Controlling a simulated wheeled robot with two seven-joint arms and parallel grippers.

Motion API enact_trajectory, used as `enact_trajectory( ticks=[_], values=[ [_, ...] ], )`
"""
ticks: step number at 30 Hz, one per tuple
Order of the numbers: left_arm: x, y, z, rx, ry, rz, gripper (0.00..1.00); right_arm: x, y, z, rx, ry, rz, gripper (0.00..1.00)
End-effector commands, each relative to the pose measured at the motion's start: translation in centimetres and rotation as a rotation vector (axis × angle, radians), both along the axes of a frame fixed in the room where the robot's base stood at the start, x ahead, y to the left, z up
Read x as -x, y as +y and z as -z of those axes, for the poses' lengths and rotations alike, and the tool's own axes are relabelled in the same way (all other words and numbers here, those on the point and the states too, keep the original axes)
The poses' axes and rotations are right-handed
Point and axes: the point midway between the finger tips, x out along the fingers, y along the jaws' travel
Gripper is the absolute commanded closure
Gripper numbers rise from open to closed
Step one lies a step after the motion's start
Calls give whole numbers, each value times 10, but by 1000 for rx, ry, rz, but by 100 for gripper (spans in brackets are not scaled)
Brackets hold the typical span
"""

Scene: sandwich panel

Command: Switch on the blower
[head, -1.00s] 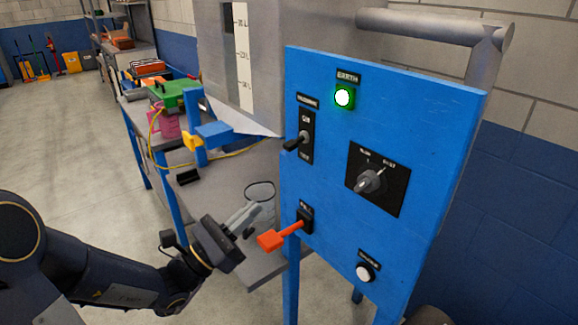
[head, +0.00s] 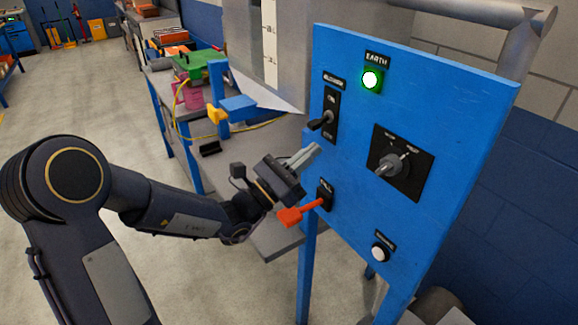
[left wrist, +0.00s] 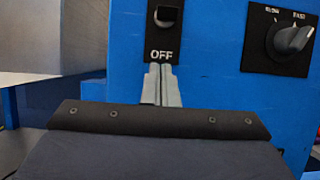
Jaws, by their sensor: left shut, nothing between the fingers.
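The blower switch (head: 331,112) is a black plate with a dark toggle lever (head: 320,123) at the upper left of the blue panel (head: 350,165). The lever sticks out of the plate and looks angled downward. In the left wrist view the switch (left wrist: 164,32) is cut off at the top, with its lever just above the word OFF. My left gripper (head: 317,149) is shut and empty, its tips just below the switch plate. In the left wrist view the closed fingers (left wrist: 160,68) point up at the OFF label; contact cannot be told. My right gripper is out of view.
A red lever (head: 302,211) sticks out just below my left gripper. A rotary knob (head: 390,165), a lit green earth lamp (head: 372,79) and a white button (head: 380,253) are on the panel. A grey bench with a blue and yellow item (head: 238,104) stands behind on the left.

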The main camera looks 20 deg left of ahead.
Motion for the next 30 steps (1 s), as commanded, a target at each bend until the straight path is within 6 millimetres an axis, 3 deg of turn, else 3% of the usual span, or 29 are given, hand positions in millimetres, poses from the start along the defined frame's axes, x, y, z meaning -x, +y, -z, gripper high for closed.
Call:
enact_trajectory(
  ticks=[1, 6, 21, 25, 30],
  values=[
    [3, 4, -15, -2, -6, -5, 100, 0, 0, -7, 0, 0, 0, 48],
    [6, 6, -31, -2, -3, -5, 100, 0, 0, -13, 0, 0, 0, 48],
    [8, 8, -37, -5, 1, -4, 100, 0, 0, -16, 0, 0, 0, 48],
    [9, 8, -46, -34, 38, -3, 100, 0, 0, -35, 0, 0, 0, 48],
    [13, 11, -59, -112, 139, -4, 100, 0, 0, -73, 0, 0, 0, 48]
  ],
)
